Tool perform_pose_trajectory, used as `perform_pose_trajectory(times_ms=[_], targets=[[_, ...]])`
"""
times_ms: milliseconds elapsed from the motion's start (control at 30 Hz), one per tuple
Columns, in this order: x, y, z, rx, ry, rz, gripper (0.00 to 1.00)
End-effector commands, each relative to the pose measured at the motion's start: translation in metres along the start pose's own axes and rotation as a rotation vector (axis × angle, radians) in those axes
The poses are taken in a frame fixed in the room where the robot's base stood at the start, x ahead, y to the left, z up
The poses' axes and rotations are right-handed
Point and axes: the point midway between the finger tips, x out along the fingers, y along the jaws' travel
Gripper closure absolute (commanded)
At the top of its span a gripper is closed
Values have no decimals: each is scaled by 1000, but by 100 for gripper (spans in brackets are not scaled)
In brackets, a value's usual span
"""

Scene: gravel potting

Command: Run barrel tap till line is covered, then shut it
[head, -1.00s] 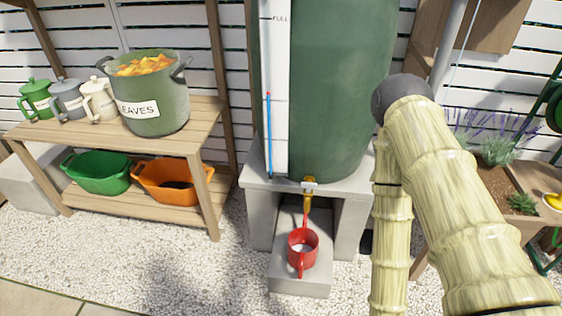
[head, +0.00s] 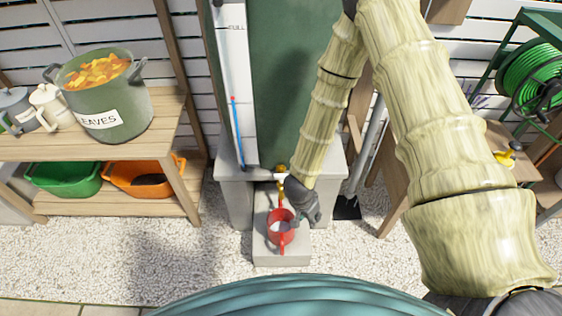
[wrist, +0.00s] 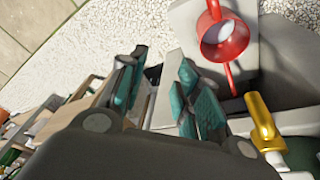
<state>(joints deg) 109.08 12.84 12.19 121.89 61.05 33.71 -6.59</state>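The green rain barrel (head: 290,90) stands on a grey block stand, with a white gauge strip (head: 231,80) that shows a blue column with a red top. The brass-yellow tap (head: 281,184) is low on its front; it also shows in the wrist view (wrist: 262,118). I see no clear stream. My gripper (wrist: 162,88) is open and empty, close beside the tap and mug.
The mug rests on a low concrete block (head: 262,250) on white gravel. A wooden shelf (head: 165,140) at left holds a LEAVES pot (head: 108,100), jugs, and green and orange tubs. A bench and a green hose reel (head: 535,80) are at right.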

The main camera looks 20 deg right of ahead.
Motion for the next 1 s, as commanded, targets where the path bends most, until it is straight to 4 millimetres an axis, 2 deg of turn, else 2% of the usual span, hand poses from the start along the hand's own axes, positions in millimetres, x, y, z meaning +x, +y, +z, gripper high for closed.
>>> perform_pose_trajectory(times_ms=[33, 200, 400, 500, 600, 733, 1000], targets=[[-27, -14, -13, 83, -9, 1, 67], [-84, -59, -38, 357, -73, 13, 67], [-147, -107, -60, 629, -172, 17, 67], [-168, -123, -68, 718, -212, 18, 67], [-182, -134, -71, 772, -240, 18, 67], [-184, -140, -72, 800, -255, 18, 67], [-153, -142, -64, 800, -253, 21, 67]])
